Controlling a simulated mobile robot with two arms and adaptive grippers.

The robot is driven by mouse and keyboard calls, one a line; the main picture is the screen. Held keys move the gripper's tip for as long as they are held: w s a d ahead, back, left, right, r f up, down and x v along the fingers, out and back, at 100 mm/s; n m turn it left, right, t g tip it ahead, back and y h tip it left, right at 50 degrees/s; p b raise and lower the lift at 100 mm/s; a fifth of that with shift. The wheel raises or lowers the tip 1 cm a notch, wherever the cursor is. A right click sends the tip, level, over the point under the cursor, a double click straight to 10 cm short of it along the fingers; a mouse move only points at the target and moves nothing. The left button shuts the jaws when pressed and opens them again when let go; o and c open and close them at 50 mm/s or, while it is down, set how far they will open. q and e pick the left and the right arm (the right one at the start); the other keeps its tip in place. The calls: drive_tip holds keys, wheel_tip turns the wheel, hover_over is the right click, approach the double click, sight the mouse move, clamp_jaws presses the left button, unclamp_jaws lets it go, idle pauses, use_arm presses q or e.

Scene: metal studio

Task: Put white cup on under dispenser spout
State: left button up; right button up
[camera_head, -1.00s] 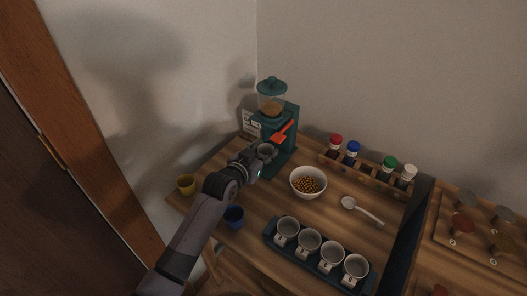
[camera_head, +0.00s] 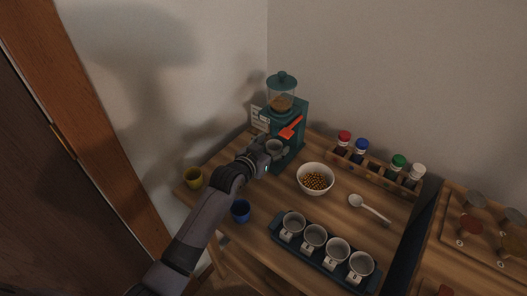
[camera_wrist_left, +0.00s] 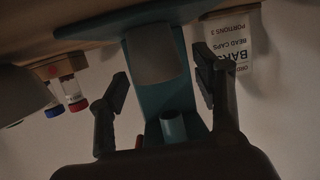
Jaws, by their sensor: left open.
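The teal dispenser (camera_head: 297,118) with a clear hopper and an orange-red lever stands at the back of the wooden table. A white cup (camera_head: 275,146) is at its front, under the spout area. In the upside-down left wrist view the cup (camera_wrist_left: 154,68) stands on the teal base, and a teal tube, seemingly the spout (camera_wrist_left: 173,126), shows near it. My left gripper (camera_head: 267,153) is at the cup. In the wrist view its fingers (camera_wrist_left: 162,88) are open, one on each side of the cup, with gaps to it. My right gripper is in neither view.
A white bowl of brown and yellow pieces (camera_head: 327,192) is right of the dispenser. A dark tray (camera_head: 277,235) with several labelled cups lies in front. A yellow cup (camera_head: 193,178), blue cup (camera_head: 240,211), white spoon (camera_head: 370,207) and rack of capped jars (camera_head: 377,176) surround it.

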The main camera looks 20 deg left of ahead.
use_arm(q)
drive_tip(key=shift+s+f, duration=0.35)
drive_tip(key=shift+s, duration=0.1)
drive_tip(key=v, duration=0.7)
drive_tip(key=r+v, duration=0.1)
drive_tip(key=v, duration=0.3)
drive_tip(key=shift+a+p, duration=0.15)
drive_tip(key=shift+p, duration=0.2)
